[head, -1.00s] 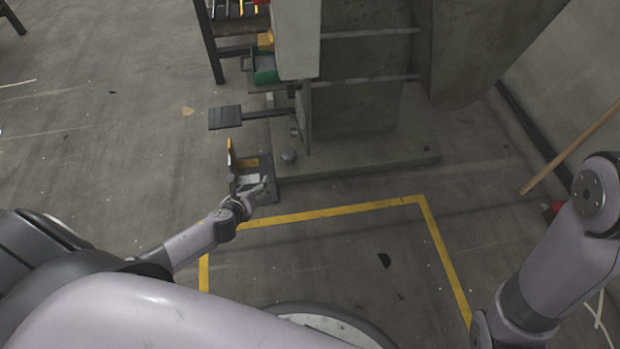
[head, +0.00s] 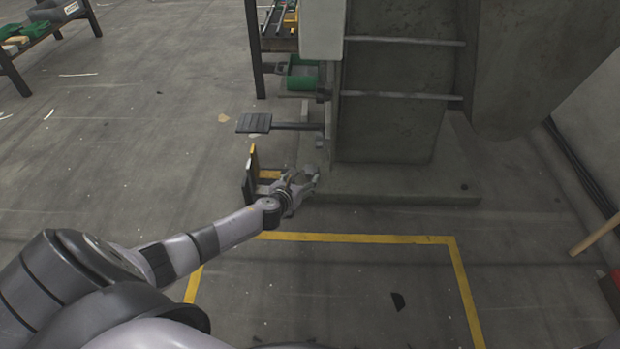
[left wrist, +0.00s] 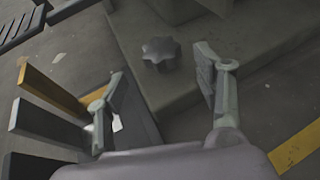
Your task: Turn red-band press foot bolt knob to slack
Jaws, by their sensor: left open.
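A grey lobed bolt knob (left wrist: 161,53) sits on the press's foot plate (left wrist: 190,100) in the left wrist view, ahead of my fingers and between their lines. My left gripper (left wrist: 160,72) is open and empty, one finger on each side of the knob's direction, and does not grip it. In the head view the left gripper (head: 304,176) is low beside the near left corner of the press foot (head: 400,185). The knob there is at the fingertips and hard to make out. No red band is visible on the press (head: 400,110). My right gripper is out of view.
A black pedal (head: 254,123) sticks out left of the press. A black and yellow bracket (head: 251,177) stands close beside the left gripper. A yellow floor line (head: 350,238) runs in front. A wooden handle (head: 596,235) is at the right. Open floor lies left.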

